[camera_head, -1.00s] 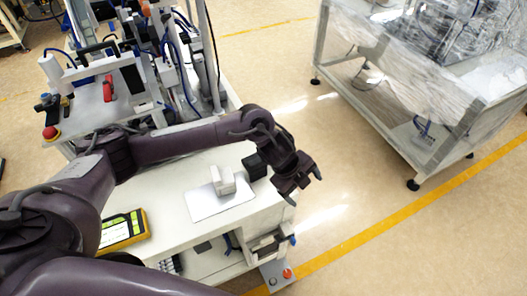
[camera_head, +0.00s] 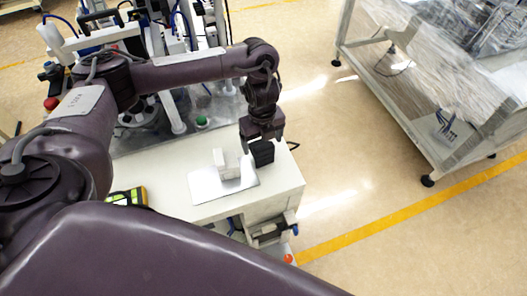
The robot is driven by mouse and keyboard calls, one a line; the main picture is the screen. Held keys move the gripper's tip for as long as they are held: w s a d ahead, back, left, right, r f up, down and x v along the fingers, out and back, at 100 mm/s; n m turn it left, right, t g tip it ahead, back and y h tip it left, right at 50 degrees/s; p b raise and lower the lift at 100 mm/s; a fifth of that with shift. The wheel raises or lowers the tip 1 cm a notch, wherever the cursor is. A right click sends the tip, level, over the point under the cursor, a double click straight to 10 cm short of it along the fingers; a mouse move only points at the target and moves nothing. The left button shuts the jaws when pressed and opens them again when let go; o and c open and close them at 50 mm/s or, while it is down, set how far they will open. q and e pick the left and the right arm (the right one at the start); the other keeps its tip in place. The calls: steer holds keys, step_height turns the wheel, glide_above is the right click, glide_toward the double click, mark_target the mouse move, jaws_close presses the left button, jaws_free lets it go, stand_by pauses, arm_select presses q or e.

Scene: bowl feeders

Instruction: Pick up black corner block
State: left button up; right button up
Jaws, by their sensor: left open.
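The black corner block (camera_head: 262,154) sits on the white table (camera_head: 285,184), just right of a pale block on a metal plate. My left gripper (camera_head: 262,143) points down directly over the black block, with its fingers close around the block's upper part. It is open, and the fingers and the block are both dark, so I cannot tell whether they touch. The upper part of the block is partly hidden by the gripper. My right gripper is not in view.
A pale grey block (camera_head: 229,164) stands on a shiny metal plate (camera_head: 206,188) close left of the black block. A yellow-edged device (camera_head: 128,196) lies at the left. Machinery with a green button (camera_head: 202,121) stands behind. Open floor lies to the right.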

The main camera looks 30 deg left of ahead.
arm_select(q)
steer(key=shift+f, duration=0.95)
steer(key=c, duration=1.1)
steer(key=shift+o, duration=0.2)
